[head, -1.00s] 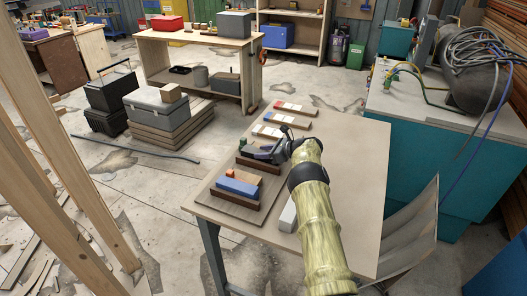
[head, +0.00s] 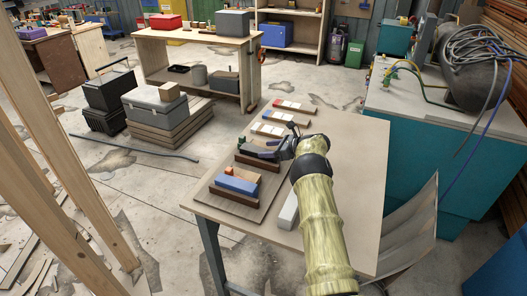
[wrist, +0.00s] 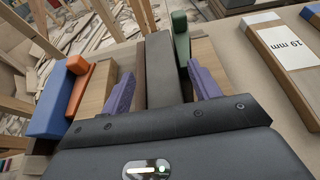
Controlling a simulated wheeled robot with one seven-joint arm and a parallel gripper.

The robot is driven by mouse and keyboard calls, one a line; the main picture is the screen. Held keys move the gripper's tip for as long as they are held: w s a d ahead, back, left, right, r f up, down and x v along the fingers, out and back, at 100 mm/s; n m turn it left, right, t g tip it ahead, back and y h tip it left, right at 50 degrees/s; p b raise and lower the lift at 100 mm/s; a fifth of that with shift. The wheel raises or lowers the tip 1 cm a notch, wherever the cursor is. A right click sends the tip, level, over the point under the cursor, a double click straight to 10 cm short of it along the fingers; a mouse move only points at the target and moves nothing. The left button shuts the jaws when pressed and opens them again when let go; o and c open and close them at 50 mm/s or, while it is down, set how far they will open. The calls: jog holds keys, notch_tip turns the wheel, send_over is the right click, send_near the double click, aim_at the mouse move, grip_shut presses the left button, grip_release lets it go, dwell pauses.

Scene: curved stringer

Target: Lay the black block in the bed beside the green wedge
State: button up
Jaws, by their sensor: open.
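The black block (wrist: 162,72) shows in the wrist view as a dark grey bar lying lengthwise between my finger tips. The green wedge (wrist: 181,38) stands at its right side, near its far end, close against it. A dark brown strip (wrist: 141,75) runs along its left side. My gripper (wrist: 160,92) is open, with one purple finger on each side of the block and a gap at both sides. In the head view my gripper (head: 262,149) is low over the wooden bed (head: 222,206), and the green wedge (head: 242,143) shows beside it. The block is hard to make out there.
A blue block (head: 236,186) and an orange piece (wrist: 78,88) lie left of my fingers in the wrist view. Labelled sample boards (head: 268,129) lie behind my gripper. A light grey bar (head: 288,212) lies near my forearm. The table's right side (head: 365,180) is clear.

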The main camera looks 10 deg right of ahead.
jog(key=b+v, duration=0.1)
jog(key=v, duration=0.8)
jog(key=shift+b, duration=0.4)
jog(key=shift+w, duration=0.1)
